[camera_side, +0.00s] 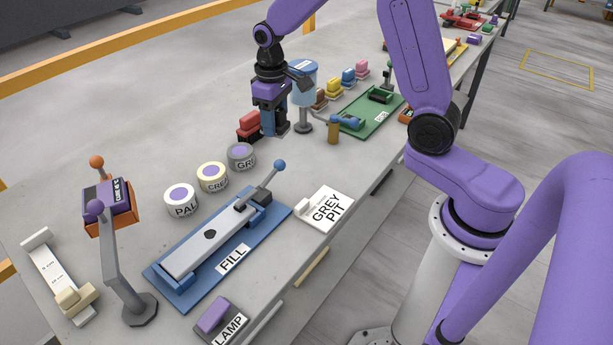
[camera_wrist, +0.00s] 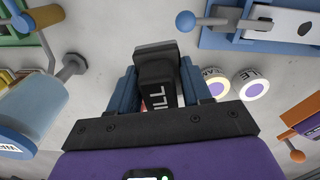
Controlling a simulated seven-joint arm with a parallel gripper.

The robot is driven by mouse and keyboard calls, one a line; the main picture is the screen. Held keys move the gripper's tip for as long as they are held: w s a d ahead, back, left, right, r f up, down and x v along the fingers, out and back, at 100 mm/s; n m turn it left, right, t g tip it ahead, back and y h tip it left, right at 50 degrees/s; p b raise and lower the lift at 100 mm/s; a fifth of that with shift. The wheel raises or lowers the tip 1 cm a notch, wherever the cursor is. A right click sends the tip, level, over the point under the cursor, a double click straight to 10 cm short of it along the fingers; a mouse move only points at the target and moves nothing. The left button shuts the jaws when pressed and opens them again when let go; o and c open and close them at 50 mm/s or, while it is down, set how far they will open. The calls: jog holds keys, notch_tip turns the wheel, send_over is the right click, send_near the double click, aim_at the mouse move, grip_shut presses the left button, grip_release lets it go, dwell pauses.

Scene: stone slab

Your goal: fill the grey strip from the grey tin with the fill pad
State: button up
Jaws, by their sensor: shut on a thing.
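My gripper (camera_side: 274,127) is shut on the dark fill pad, whose label partly shows in the wrist view (camera_wrist: 157,97). It holds the pad above the slab, behind the grey tin in the side view. The grey tin (camera_side: 241,156) has a purple top and stands at the far end of a row of tins; I cannot make it out in the wrist view. The grey strip (camera_side: 190,251) lies in a blue fixture (camera_side: 185,296) labelled FILL, with a dark spot on its top (camera_side: 210,234). Part of the strip shows in the wrist view (camera_wrist: 278,20).
A cream tin (camera_side: 212,177) and a pale tin (camera_side: 181,201) stand beside the grey one. A blue-knobbed lever (camera_side: 266,184) rises from the fixture. A GREY PIT card (camera_side: 313,222), a lamp on a post (camera_side: 122,276) and a red block (camera_side: 249,120) stand around.

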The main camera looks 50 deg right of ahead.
jog(key=s+m, duration=0.2)
jog(key=s, duration=0.3)
send_over(199, 244)
jog(key=f, duration=0.1)
jog(key=shift+a+f, duration=0.1)
jog(key=shift+f, duration=2.95)
jog(key=shift+f, duration=1.05)
